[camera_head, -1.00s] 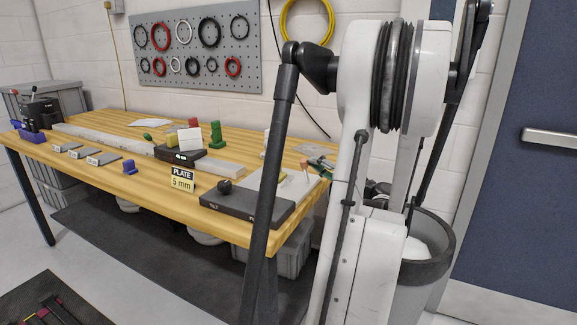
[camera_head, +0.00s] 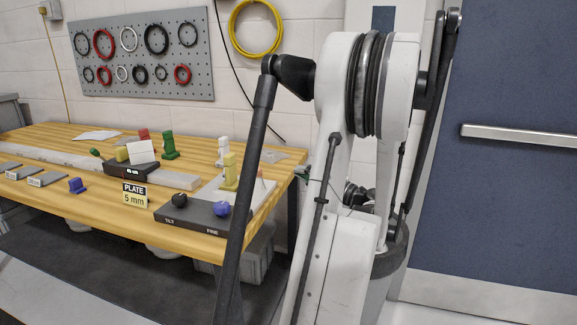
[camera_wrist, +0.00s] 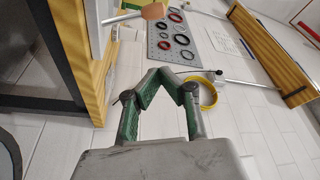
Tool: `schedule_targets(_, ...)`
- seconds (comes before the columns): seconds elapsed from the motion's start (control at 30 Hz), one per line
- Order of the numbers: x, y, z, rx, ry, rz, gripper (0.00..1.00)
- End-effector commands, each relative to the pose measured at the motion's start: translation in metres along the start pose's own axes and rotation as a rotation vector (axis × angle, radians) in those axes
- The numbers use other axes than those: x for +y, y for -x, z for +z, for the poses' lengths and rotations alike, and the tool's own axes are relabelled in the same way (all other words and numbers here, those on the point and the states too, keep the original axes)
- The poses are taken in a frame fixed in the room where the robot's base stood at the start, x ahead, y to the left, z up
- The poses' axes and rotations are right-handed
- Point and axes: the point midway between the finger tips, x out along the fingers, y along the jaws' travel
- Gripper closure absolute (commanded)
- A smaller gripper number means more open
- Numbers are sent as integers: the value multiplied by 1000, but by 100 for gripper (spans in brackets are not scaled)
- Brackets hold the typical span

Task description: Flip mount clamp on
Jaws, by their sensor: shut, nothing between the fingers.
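A dark base labelled TILT and FINE (camera_head: 192,215) sits at the bench's front right corner, with a black knob (camera_head: 179,200) and a blue knob (camera_head: 221,208). Behind it is a pale plate (camera_head: 262,193) with a yellow upright part (camera_head: 230,172). A white part (camera_head: 223,150) stands near it. A dark block (camera_head: 125,168) with a white card stands further left, with a green-tipped lever (camera_head: 96,153) beside it. I cannot tell which part is the mount clamp. My gripper (camera_wrist: 165,76) is shut and empty in the wrist view, clear of the bench.
The wooden bench (camera_head: 60,133) also holds a green part (camera_head: 168,146), a small blue part (camera_head: 77,185) and a "PLATE 5 mm" sign (camera_head: 135,195). A pegboard of rings (camera_head: 140,50) and a yellow coil (camera_head: 256,30) hang behind. A blue door (camera_head: 520,190) is at right.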

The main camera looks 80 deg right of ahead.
Motion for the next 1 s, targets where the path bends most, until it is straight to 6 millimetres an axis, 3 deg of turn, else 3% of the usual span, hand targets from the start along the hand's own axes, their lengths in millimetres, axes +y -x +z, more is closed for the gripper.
schedule_targets(0.13, 0, 14, 0, 1, 0, 1, 100)
schedule_targets(0.33, 0, 19, 0, -1, 0, 0, 100)
schedule_targets(0.87, 0, 18, 0, -2, 0, 0, 100)
schedule_targets(1.0, -4, 0, 14, -43, -2, 17, 100)
